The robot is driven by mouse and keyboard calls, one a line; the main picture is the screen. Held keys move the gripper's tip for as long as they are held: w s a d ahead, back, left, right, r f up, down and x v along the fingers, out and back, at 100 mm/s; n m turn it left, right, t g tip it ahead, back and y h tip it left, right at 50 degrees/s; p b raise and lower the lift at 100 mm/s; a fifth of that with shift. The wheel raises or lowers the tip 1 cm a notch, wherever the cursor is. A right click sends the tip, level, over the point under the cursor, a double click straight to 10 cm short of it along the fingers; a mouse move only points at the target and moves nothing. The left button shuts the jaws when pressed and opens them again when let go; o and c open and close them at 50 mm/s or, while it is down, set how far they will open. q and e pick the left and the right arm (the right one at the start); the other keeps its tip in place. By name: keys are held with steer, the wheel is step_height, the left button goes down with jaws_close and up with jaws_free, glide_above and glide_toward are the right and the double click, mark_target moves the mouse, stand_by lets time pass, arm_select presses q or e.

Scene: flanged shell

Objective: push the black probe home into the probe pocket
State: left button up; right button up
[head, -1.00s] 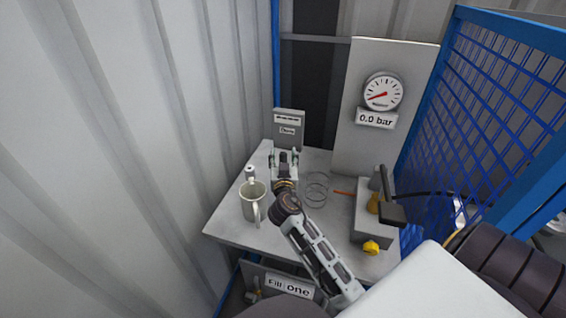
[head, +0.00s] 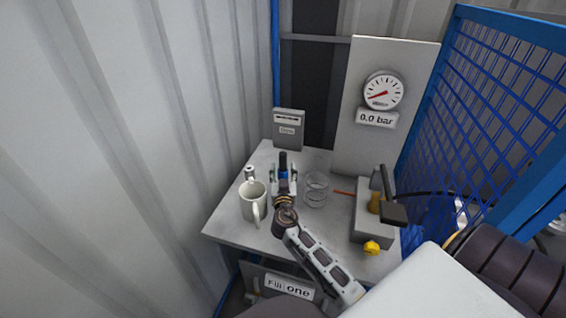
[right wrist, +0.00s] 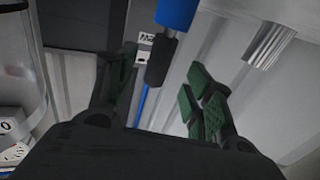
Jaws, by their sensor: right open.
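A probe with a black end (head: 283,159) and a blue part stands about upright at the back left of the bench. Its blue shaft (right wrist: 177,12) and black end also show in the right wrist view. My right gripper (head: 284,184) is open on the near side of it. In the right wrist view the green-padded fingers (right wrist: 160,88) lie either side of the black end, with gaps showing. My left gripper is not in view. I cannot make out the probe pocket; a grey box (head: 289,136) with a small label stands behind the probe.
A pale mug (head: 252,201) stands close left of my right arm, with a small cylinder (head: 249,173) behind it. A clear round vessel or coil (head: 316,190) is to the right.

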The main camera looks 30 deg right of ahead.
mark_target(283, 164)
steer(key=shift+w+d, duration=0.15)
steer(key=shift+w, duration=0.1)
steer(key=shift+p+x, duration=0.3)
steer(key=shift+x, duration=2)
steer(key=shift+w+d+p, duration=0.35)
steer(key=shift+w, duration=0.15)
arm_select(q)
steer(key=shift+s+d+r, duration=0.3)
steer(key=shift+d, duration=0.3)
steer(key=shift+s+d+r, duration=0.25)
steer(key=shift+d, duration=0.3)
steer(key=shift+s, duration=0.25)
arm_select(e)
steer(key=shift+c, duration=0.2)
